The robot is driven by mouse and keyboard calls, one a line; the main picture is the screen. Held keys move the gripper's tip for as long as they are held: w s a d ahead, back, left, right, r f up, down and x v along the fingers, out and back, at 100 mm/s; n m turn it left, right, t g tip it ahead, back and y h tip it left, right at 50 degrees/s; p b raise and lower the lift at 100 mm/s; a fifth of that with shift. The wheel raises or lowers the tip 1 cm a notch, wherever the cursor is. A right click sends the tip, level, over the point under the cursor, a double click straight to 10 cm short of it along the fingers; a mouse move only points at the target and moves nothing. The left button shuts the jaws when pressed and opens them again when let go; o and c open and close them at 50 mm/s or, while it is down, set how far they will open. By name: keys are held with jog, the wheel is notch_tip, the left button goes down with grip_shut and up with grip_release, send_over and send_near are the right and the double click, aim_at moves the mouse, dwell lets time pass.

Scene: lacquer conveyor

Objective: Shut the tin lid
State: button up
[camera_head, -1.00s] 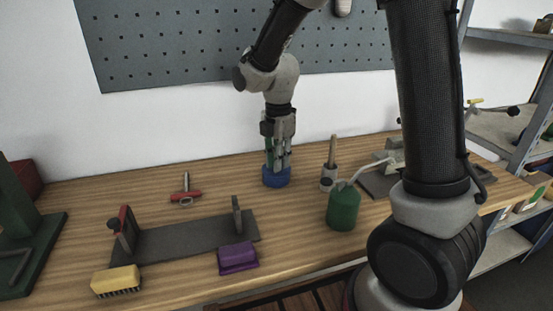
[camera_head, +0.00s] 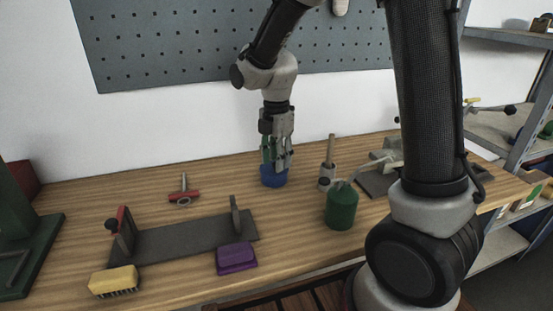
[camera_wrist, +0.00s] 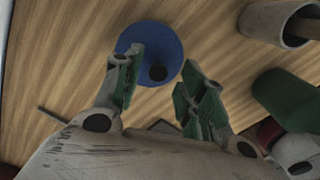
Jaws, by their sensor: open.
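A round blue tin (camera_head: 273,179) stands on the wooden bench, right below my gripper (camera_head: 277,162). In the wrist view its round blue top (camera_wrist: 150,36) shows just beyond the fingertips, with a small dark round spot near its lower right. My gripper, also in the wrist view (camera_wrist: 160,66), is open with nothing between its green-padded fingers. The fingers point down and hide part of the tin in the head view. I cannot tell whether the fingertips touch it or how the lid sits.
A green oil can (camera_head: 341,208) and a grey holder (camera_head: 327,179) with a wooden handle stand to the right. In front lie a dark plate (camera_head: 180,241) with upright ends, a purple box (camera_head: 236,259) and a yellow brush (camera_head: 113,281). A red-handled tool (camera_head: 183,194) lies left.

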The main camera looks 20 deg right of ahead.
notch_tip(320, 180, up, 12)
jog(key=shift+f, duration=0.2)
dwell(0.4)
jog(key=s+d+r+m+t, duration=0.1)
jog(key=s+d+m+t, duration=0.1)
jog(key=s+d+m, duration=0.5)
jog(key=s+d+r+m+t, duration=0.2)
jog(key=s+d+m, duration=0.6)
jog(key=s+m, duration=0.6)
jog(key=shift+s+d+r+m, duration=0.3)
jog(key=shift+s+m, duration=0.05)
jog(key=shift+m, duration=0.65)
